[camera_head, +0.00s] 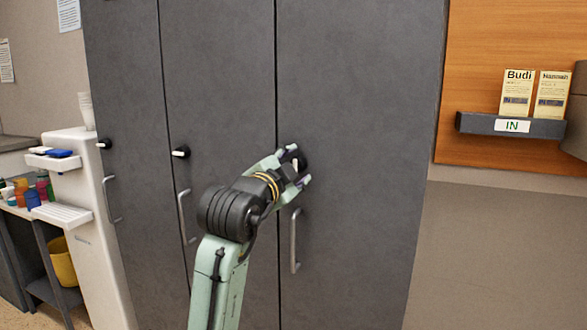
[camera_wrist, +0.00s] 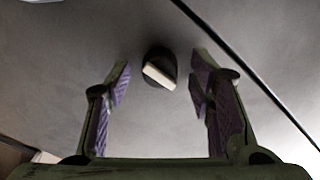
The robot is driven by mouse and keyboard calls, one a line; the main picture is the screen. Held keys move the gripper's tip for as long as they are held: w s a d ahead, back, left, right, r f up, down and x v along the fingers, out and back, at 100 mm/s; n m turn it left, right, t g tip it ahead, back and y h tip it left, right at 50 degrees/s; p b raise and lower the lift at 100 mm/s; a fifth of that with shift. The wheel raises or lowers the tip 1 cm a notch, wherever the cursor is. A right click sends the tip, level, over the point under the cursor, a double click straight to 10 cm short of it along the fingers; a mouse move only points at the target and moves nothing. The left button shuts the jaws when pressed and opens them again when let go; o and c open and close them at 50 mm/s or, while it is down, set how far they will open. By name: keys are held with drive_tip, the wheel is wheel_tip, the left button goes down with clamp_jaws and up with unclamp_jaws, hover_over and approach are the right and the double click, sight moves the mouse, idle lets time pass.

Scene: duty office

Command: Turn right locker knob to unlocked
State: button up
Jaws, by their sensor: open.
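The right locker (camera_head: 355,110) is a dark grey door with a vertical handle (camera_head: 295,242). Its knob (camera_head: 303,160) is mostly hidden by my gripper (camera_head: 299,166) in the head view. In the wrist view the knob (camera_wrist: 158,68) is a round black base with a pale bar across it, tilted down to the right. My gripper (camera_wrist: 161,76) is open, with its purple-padded fingers to the left and right of the knob. The knob lies ahead between the fingertips; I cannot tell how far. No finger visibly touches it.
The middle locker's knob (camera_head: 181,152) and handle (camera_head: 185,217) are left of my arm, and the left locker's knob (camera_head: 104,144) is farther left. A white dispenser (camera_head: 95,215) stands at the left. A dark shelf (camera_head: 511,125) with two cards hangs at the right.

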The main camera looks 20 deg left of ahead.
drive_tip(key=s, duration=1.2)
drive_tip(key=shift+a, duration=0.2)
